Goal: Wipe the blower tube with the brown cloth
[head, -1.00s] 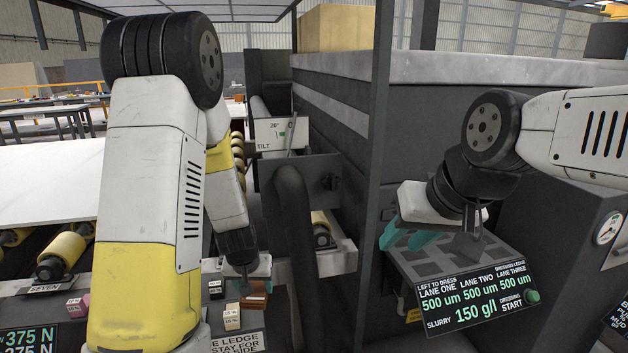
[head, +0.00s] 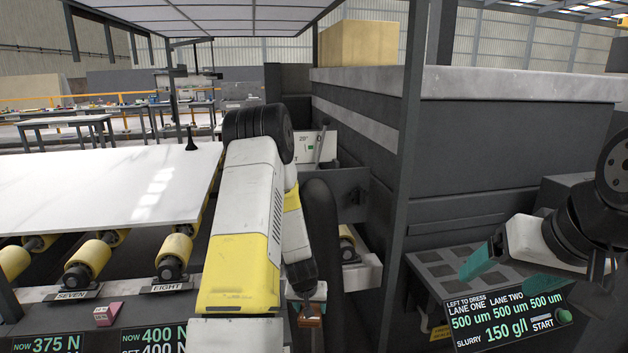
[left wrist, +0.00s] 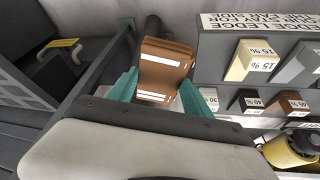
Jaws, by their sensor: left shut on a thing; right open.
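The blower tube (head: 322,235) appears to be the thick dark upright tube at the middle of the head view. A dark round end (left wrist: 152,27) at the top of the left wrist view may be part of it. My left gripper (head: 308,298) is low beside the tube, shut on the brown cloth (left wrist: 165,70), a folded brown piece with white stripes between the teal fingertips. The cloth (head: 309,318) also shows in the head view; I cannot tell whether it touches the tube. My right gripper (head: 515,274) is open and empty above the grey gridded tray.
A white slab (head: 95,195) lies on yellow rollers (head: 90,260) at left. A dark post (head: 402,180) stands between my arms. The slurry display (head: 508,318) is below my right gripper. Labelled blocks (left wrist: 250,60) sit on a ledge right of the cloth.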

